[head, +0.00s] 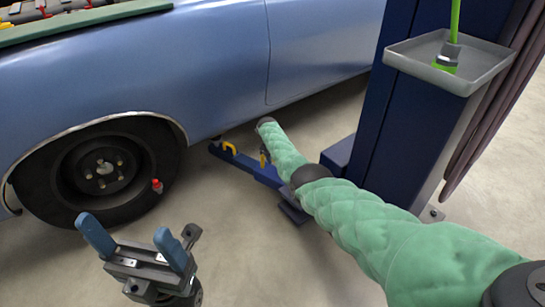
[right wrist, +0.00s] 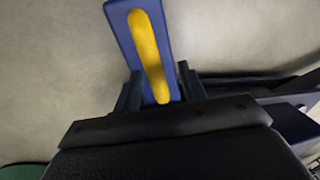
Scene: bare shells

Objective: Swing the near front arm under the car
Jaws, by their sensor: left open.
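The blue lift arm (head: 262,174) reaches from the base of the blue post to just below the car's sill. It carries a yellow handle (head: 230,147) near its tip and another yellow piece beside my right gripper (head: 264,157). In the right wrist view, a yellow handle (right wrist: 148,50) lies along the blue bar (right wrist: 119,30) between my right gripper's dark fingers (right wrist: 160,92). Gaps show between the fingers and the yellow, so the gripper looks open around it. My left gripper (head: 135,240) is open and empty, in front of the wheel. The blue car (head: 215,70) fills the upper left.
The car's front wheel (head: 100,170) is at left, with a small red item (head: 157,186) by it. The blue post (head: 405,120) bears a grey tray (head: 455,70) with a green-handled tool. Dark hoses hang at right. The floor (head: 260,260) in front is clear.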

